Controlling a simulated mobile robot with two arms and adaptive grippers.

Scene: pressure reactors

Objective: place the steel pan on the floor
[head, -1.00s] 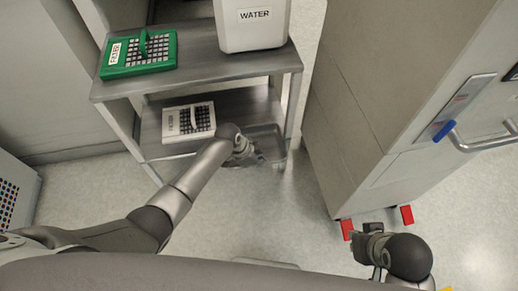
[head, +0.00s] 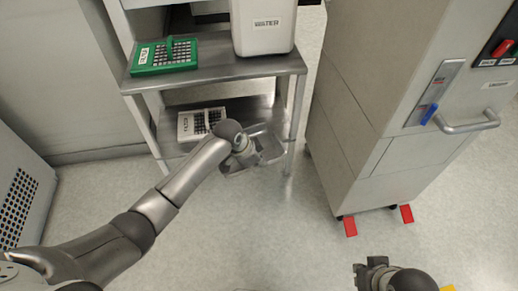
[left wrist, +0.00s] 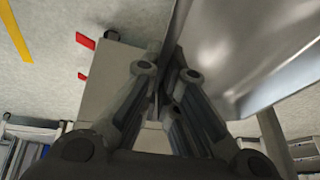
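The steel pan (head: 270,150) is a shallow grey metal tray at the right end of the cart's lower shelf, partly hidden by my left gripper (head: 246,157). In the left wrist view the pan (left wrist: 262,45) fills the upper right. The left fingers (left wrist: 168,68) are close together at its edge and look shut on its rim. Whether the pan touches the shelf cannot be told. My right gripper (head: 368,268) is low at the front, above the floor (head: 260,225), away from the pan; its fingers are too small to read.
The cart (head: 215,72) carries a green filter rack (head: 165,55) and a white water container (head: 263,28) on top. A white filter rack (head: 198,124) lies on the lower shelf. A grey cabinet (head: 345,130) with red feet stands right. The floor in front is clear.

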